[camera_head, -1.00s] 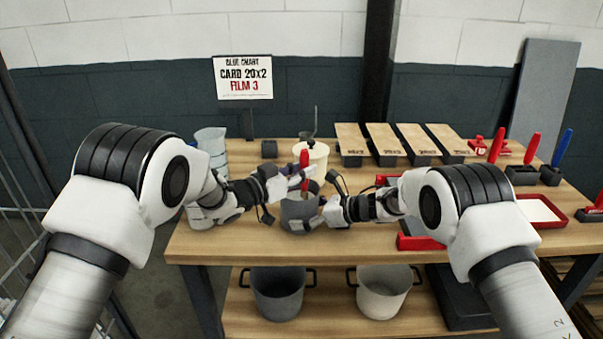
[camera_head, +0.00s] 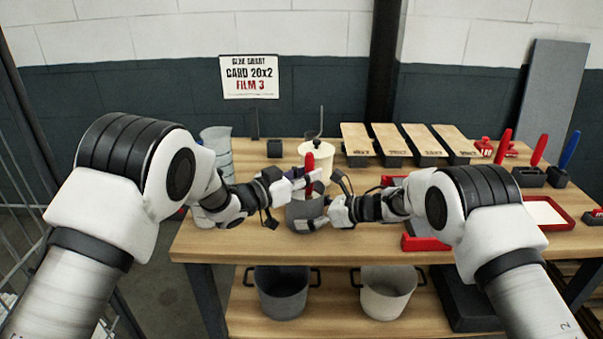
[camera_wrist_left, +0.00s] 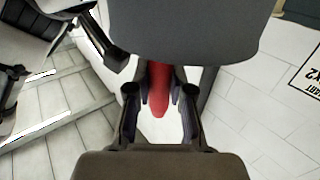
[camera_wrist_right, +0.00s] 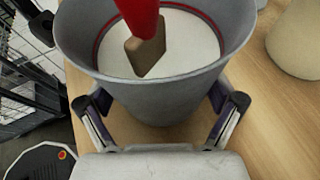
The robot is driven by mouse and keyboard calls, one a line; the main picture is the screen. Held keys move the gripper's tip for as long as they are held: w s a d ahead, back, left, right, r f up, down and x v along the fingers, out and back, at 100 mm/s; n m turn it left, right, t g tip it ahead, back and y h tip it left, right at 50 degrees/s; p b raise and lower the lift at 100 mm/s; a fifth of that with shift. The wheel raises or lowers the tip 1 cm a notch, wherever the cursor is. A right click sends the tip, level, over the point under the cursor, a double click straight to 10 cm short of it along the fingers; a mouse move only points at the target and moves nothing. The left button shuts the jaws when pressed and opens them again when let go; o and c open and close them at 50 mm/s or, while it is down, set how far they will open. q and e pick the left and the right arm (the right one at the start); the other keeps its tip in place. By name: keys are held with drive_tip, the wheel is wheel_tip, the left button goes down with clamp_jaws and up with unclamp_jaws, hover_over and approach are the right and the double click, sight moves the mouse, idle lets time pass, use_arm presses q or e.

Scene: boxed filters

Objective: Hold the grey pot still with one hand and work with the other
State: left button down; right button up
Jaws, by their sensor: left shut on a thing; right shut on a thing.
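The grey pot (camera_head: 303,213) stands at the front of the wooden bench; it also shows in the right wrist view (camera_wrist_right: 158,98), with a pale surface and a red ring inside. My right gripper (camera_head: 326,214) is shut on the pot, its fingers on either side of the wall (camera_wrist_right: 160,118). My left gripper (camera_head: 309,179) is above the pot, shut on a red-handled tool (camera_head: 309,160). The handle (camera_wrist_left: 158,90) sits between its fingers. The tool's brownish end (camera_wrist_right: 146,50) is over the pot's mouth; whether it touches the contents I cannot tell.
A cream pot (camera_head: 317,152) stands close behind. Several wooden-topped blocks (camera_head: 357,140) line the back. A red tray (camera_head: 545,212) and upright red- and blue-handled tools (camera_head: 567,152) are at right. A clear beaker (camera_head: 217,143) is at left. Two pots (camera_head: 281,300) sit on the lower shelf.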

use_arm(q)
drive_tip(key=shift+w+d, duration=0.2)
drive_tip(key=shift+w, duration=0.4)
drive_tip(key=shift+w+a, duration=0.25)
drive_tip(key=shift+w, duration=0.2)
drive_tip(key=shift+s, duration=1.05)
drive_tip(key=shift+w+d, duration=0.25)
drive_tip(key=shift+w, duration=0.25)
wheel_tip(320, 180, up, 9)
drive_tip(key=a, duration=0.1)
drive_tip(key=shift+a+f, duration=0.15)
drive_tip(key=shift+a, duration=0.05)
